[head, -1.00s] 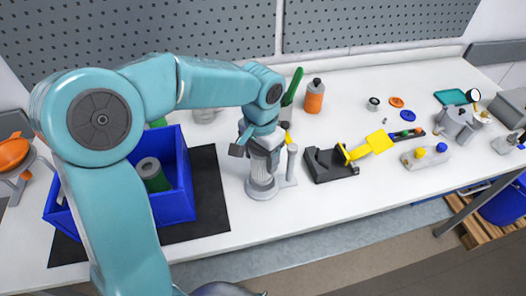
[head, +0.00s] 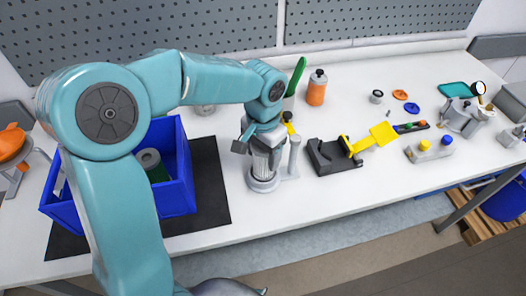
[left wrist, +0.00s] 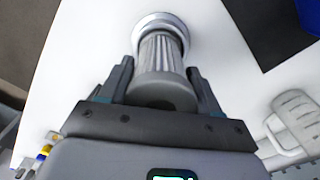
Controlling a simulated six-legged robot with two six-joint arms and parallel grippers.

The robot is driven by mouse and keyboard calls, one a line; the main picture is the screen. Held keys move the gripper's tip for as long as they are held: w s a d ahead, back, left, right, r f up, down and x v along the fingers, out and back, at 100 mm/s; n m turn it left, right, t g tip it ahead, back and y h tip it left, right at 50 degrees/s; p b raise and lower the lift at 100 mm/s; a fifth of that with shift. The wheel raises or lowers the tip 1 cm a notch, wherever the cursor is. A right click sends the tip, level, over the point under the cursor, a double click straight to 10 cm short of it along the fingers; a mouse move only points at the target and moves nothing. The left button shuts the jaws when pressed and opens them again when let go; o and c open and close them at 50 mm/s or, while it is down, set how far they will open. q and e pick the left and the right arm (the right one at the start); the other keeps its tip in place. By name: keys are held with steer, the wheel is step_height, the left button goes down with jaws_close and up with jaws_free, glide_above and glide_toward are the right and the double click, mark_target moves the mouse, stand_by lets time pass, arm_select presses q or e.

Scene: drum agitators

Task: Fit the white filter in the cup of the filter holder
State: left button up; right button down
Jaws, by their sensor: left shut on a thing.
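The white filter (head: 264,161) is a pleated upright cylinder held between the fingers of my left gripper (head: 260,146). In the left wrist view, the pleated filter (left wrist: 160,56) lies between the two fingers of the left gripper (left wrist: 160,74). The far end of the filter meets the round rim of the filter holder's cup (left wrist: 150,17). In the head view the filter stands over the filter holder (head: 263,185), in line with its cup. How deep it sits in the cup is hidden. My right gripper is not in view.
A slim white post (head: 294,157) stands just right of the filter. A blue bin (head: 178,198) on a black mat (head: 212,195) is to the left. A black and yellow fixture (head: 335,158) is to the right. An orange bottle (head: 317,91) stands behind.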

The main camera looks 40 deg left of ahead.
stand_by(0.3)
arm_select(q)
steer(key=shift+f+b, duration=0.4)
steer(key=shift+f, duration=0.1)
steer(key=shift+f, duration=0.3)
stand_by(0.5)
steer(key=o, duration=1.3)
steer(key=shift+r+p, duration=2.25)
steer(key=shift+r, duration=0.8)
